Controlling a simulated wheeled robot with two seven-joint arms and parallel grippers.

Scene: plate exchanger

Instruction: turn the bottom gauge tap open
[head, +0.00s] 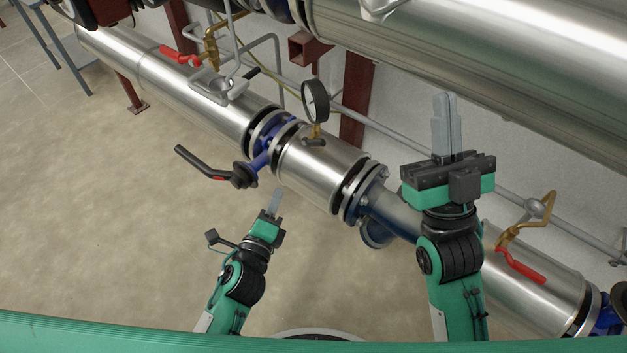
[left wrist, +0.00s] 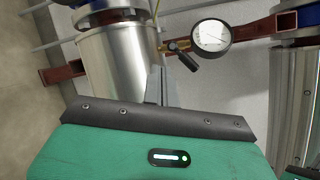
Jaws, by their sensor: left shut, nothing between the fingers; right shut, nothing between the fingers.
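The round pressure gauge (head: 315,100) with a black rim stands on the lower steel pipe (head: 325,168), in the middle of the head view. Under it is a small brass gauge tap with a dark handle (head: 314,142). In the left wrist view the gauge (left wrist: 211,35) is at upper right, and the tap's black handle (left wrist: 184,58) slants down and right from the brass body. My left gripper (head: 275,202) is shut and empty, in front of the pipe and apart from the tap. Its fingers (left wrist: 155,86) show below the tap. My right gripper (head: 443,123) is shut, empty and raised at right.
A black valve lever (head: 203,164) juts out left of the gauge. Red-handled brass taps stand at upper left (head: 181,56) and lower right (head: 521,266). A large steel pipe (head: 480,50) crosses above. The floor (head: 110,220) at left is clear.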

